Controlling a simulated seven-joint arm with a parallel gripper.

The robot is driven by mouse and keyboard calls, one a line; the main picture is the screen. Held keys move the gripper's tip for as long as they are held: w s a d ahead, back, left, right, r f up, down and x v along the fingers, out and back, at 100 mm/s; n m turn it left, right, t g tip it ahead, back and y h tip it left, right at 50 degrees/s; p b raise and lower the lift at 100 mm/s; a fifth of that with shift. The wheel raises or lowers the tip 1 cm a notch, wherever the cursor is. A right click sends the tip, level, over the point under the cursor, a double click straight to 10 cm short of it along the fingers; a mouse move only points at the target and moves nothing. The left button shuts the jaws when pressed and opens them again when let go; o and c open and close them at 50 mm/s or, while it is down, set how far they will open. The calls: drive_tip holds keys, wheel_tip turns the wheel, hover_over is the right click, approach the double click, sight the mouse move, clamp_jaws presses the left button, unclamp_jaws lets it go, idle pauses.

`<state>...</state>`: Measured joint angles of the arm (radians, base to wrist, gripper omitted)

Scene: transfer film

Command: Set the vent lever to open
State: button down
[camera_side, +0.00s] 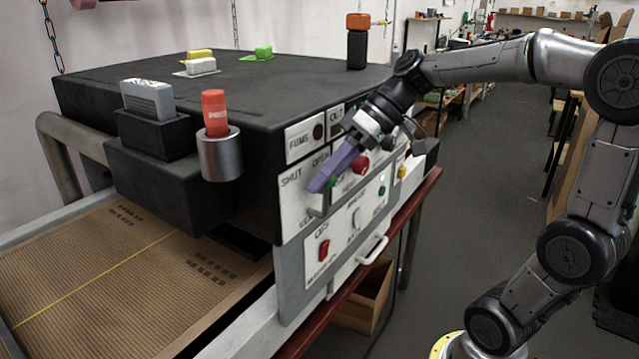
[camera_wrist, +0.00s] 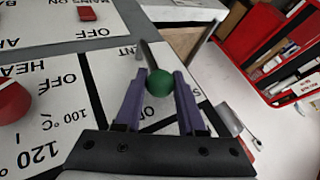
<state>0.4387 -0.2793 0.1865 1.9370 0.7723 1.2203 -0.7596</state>
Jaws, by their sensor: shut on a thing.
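The vent lever shows in the wrist view as a thin metal stem with a round green knob (camera_wrist: 159,83). My gripper (camera_wrist: 160,84) has its two purple fingers shut on either side of this knob. In the side view, my gripper (camera_side: 322,182) reaches the oven's front panel at the plate marked SHUT and OPEN (camera_side: 308,180). The fingers cover most of the lever there. Which mark the lever points to cannot be told. In the wrist view, the vent label is partly hidden.
A red heat knob (camera_side: 360,164) sits close right of my fingers, also in the wrist view (camera_wrist: 10,101). A red switch (camera_side: 324,250) and a drawer handle (camera_side: 374,250) are lower on the panel. A red can (camera_side: 214,112) stands in a metal cup at the left.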

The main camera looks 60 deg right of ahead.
sight(336, 179)
drive_tip(key=d+y, duration=0.2)
drive_tip(key=y, duration=0.1)
drive_tip(key=shift+d+f+m, duration=0.1)
drive_tip(key=shift+f+m, duration=0.2)
drive_tip(key=shift+m, duration=0.1)
drive_tip(key=shift+d+f+m+t+y, duration=0.15)
drive_tip(key=shift+d+f+y, duration=0.1)
drive_tip(key=shift+y, duration=0.35)
drive_tip(key=shift+d+f+m+t+y, duration=0.15)
drive_tip(key=shift+d+y, duration=0.1)
drive_tip(key=shift+y, duration=0.35)
drive_tip(key=c, duration=0.5)
unclamp_jaws()
drive_tip(key=v, duration=1.3)
drive_tip(key=shift+s+d+r, duration=0.1)
drive_tip(key=shift+s+d, duration=0.15)
drive_tip(key=shift+d, duration=0.1)
